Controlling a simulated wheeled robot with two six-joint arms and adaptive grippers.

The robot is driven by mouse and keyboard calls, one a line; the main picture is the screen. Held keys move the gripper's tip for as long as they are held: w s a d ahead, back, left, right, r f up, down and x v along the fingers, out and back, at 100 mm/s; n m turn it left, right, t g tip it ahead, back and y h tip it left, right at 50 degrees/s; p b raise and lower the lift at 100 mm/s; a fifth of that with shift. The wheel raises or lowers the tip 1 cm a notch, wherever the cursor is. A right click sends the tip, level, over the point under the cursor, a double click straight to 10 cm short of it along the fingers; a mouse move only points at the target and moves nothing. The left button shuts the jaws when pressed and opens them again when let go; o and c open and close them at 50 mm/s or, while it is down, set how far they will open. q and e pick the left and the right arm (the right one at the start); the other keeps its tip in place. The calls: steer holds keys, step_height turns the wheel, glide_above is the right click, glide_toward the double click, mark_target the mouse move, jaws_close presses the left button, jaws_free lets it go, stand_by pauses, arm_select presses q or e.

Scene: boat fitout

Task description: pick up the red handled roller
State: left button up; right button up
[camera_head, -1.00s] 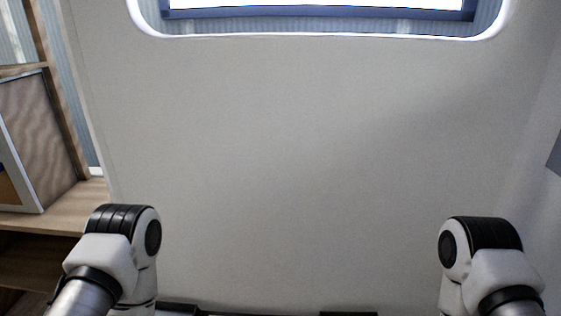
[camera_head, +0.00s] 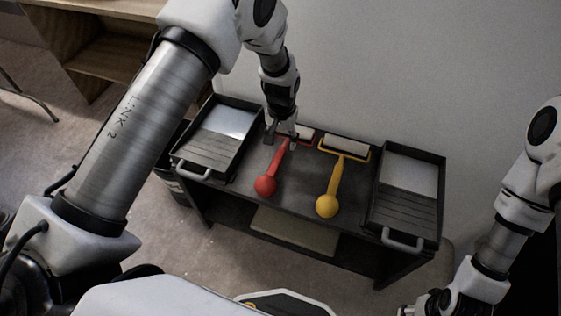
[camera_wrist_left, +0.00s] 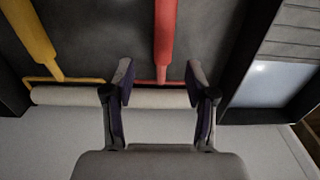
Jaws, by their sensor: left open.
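The red handled roller (camera_head: 268,184) lies on the dark table top in the head view, its round handle end toward the front and its pale roller toward the wall. My left gripper (camera_head: 283,141) is above the roller end of it and hides part of its frame. In the left wrist view my left gripper (camera_wrist_left: 160,88) is open, with the red handle (camera_wrist_left: 166,35) between and beyond its fingers. I cannot tell whether the fingers touch it. My right gripper (camera_head: 425,305) is at the bottom right of the head view, partly cut off; its jaws are unclear.
A yellow handled roller (camera_head: 328,202) lies to the right of the red one. Dark paint trays stand at the left (camera_head: 222,168) and right (camera_head: 402,205) ends of the table (camera_head: 290,213). The wall (camera_head: 400,70) is close behind.

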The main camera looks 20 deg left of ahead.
mark_target(280, 151)
arm_select(q)
steer(key=f, duration=0.6)
steer(key=shift+w+a+f+b, duration=0.1)
steer(key=shift+a+f+b, duration=0.1)
steer(key=shift+f+b, duration=0.2)
jaws_close()
